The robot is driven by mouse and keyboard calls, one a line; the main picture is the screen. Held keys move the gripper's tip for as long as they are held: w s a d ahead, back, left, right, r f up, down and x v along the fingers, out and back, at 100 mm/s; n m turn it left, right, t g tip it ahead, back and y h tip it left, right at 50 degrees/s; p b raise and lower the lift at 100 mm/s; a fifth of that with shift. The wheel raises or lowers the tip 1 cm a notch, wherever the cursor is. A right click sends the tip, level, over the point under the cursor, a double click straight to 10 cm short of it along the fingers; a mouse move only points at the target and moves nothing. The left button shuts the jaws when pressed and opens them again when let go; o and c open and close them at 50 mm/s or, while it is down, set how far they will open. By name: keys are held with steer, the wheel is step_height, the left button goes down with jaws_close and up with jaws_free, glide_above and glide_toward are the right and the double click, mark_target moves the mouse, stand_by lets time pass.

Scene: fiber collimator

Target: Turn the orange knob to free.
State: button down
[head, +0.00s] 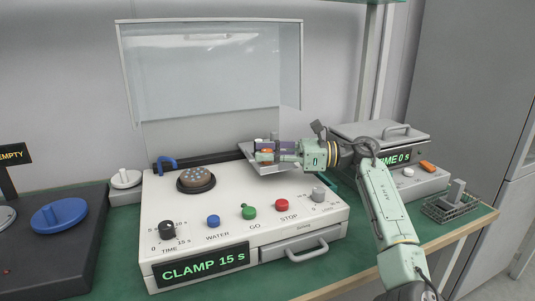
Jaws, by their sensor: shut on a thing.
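The orange knob (265,152) shows as a small orange patch at the fingertips of my gripper (266,154), in the middle of the head view. My gripper reaches in from the right and is shut on it. The fingers hide most of the knob, so its turn position cannot be read. It is above a grey metal tray (272,168) at the back right of the white machine (180,225). A dark purple-grey block (287,146) is partly seen beside the fingers.
A clear cover (210,75) stands raised behind. Another device with an orange switch (427,167) and a wire rack (450,208) are right.

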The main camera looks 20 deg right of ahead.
steer(key=shift+w+a+r+n+g+y+p, duration=0.1)
steer(key=shift+n+g+y+p, duration=0.15)
steer(key=shift+n+g+p, duration=0.5)
steer(key=shift+r+n+g+y+p, duration=0.1)
steer(key=shift+n+g+y+p, duration=0.2)
steer(key=shift+g, duration=0.75)
steer(key=shift+f+n+g+p, duration=0.1)
steer(key=shift+n+g+p, duration=0.3)
steer(key=shift+n+g, duration=0.1)
steer(key=c, duration=1.4)
jaws_free()
steer(key=shift+o, duration=0.2)
steer(key=shift+f+m+t+b, duration=0.2)
steer(key=shift+m+t+b, duration=0.05)
steer(key=shift+t+b, duration=0.2)
